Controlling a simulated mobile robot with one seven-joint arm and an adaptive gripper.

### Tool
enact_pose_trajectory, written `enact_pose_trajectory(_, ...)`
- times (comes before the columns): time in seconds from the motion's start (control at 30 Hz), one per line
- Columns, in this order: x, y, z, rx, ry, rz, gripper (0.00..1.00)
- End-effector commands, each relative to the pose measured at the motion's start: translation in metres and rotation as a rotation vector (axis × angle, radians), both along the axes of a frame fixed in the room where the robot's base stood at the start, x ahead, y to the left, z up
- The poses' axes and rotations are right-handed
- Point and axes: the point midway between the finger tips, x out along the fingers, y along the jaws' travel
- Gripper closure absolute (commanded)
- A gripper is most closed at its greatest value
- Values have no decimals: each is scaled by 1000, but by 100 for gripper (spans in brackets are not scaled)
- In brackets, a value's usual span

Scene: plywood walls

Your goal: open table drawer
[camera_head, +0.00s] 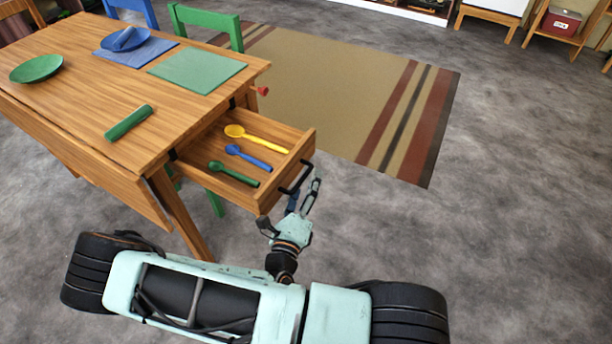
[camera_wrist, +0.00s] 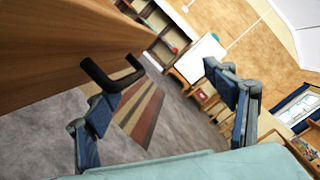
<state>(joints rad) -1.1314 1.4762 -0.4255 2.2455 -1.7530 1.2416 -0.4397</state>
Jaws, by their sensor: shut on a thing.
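The table drawer (camera_head: 225,178) is pulled out of the wooden table (camera_head: 165,118), its inside open to view. A black handle (camera_head: 295,178) is on its front; it also shows in the wrist view (camera_wrist: 112,76). The exact contact is hidden.
Yellow (camera_head: 256,138), blue (camera_head: 247,157) and green (camera_head: 233,173) spoons lie in the drawer. A red knob (camera_head: 262,91) sticks out at the table's side. A green chair (camera_head: 208,24) stands behind the table. Floor right of the drawer is clear, with a striped rug (camera_head: 340,95) beyond.

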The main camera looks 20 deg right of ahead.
Motion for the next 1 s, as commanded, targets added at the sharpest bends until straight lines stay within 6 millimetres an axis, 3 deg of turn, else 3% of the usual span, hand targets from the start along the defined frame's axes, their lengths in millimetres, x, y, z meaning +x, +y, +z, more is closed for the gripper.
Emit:
enact_pose_trajectory(0.03, -4, 2, 17, -10, -40, 4, 42)
enact_pose_trajectory(0.53, -33, 16, 10, -12, -44, 2, 45)
enact_pose_trajectory(0.57, -35, 16, 10, -13, -46, 2, 46)
enact_pose_trajectory(0.67, -41, 19, 7, -13, -44, 1, 73)
enact_pose_trajectory(1.0, -62, 29, -3, -14, -32, 0, 73)
